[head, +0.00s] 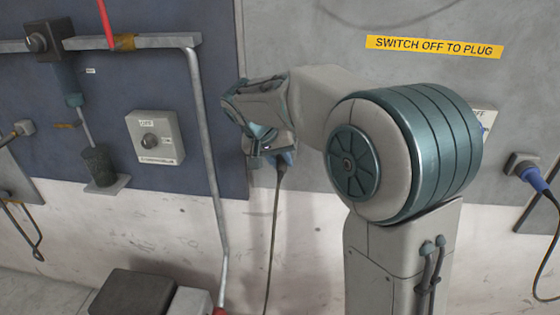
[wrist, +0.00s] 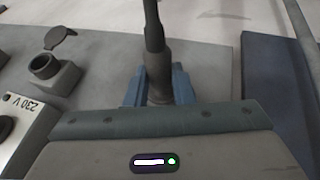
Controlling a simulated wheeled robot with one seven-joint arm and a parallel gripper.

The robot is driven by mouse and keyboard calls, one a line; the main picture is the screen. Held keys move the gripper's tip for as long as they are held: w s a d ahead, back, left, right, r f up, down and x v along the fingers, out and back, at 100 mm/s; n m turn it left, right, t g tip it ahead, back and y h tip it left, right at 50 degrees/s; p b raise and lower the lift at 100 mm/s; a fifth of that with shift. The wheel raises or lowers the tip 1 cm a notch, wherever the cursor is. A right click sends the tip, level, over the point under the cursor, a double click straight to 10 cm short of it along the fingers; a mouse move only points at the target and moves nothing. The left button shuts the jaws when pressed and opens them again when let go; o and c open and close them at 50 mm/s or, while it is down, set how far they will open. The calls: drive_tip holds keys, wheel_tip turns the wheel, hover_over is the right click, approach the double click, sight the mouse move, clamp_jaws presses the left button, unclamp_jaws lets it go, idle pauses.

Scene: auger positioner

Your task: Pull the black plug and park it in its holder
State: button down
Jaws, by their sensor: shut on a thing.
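The black plug (wrist: 157,72) is between the two blue fingers of my gripper (wrist: 158,88) in the wrist view. The gripper is shut on it. Its black cable leads away from the jaws, and in the head view the cable (head: 273,225) hangs down the wall. In the head view my gripper (head: 268,152) is close to the grey wall panel, and most of the plug is hidden there. The plug's front end is hidden in both views. A grey round socket or holder with its lid raised (wrist: 52,72) stands empty to the left in the wrist view.
A panel marked 230 V (wrist: 22,125) is at the wrist view's left edge. A blue plug (head: 530,177) sits at the far right. A switch box (head: 154,138) and a grey pipe (head: 208,150) are left of my gripper. A dark box (head: 137,291) is below.

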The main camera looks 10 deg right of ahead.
drive_tip(key=shift+w, duration=0.15)
drive_tip(key=c, duration=1.2)
unclamp_jaws()
drive_tip(key=shift+o, duration=0.2)
drive_tip(key=v, duration=1.4)
drive_tip(key=shift+f, duration=0.15)
drive_tip(key=s+d+f+n+y, duration=0.1)
drive_tip(key=s+d+f+y, duration=0.1)
drive_tip(key=s+d+f, duration=0.3)
drive_tip(key=s+d+f+n+y, duration=0.1)
drive_tip(key=s+d+f, duration=0.4)
drive_tip(key=s+f, duration=0.7)
drive_tip(key=s+y, duration=0.1)
drive_tip(key=s, duration=0.4)
drive_tip(key=shift+s+f, duration=0.25)
drive_tip(key=shift+f, duration=0.15)
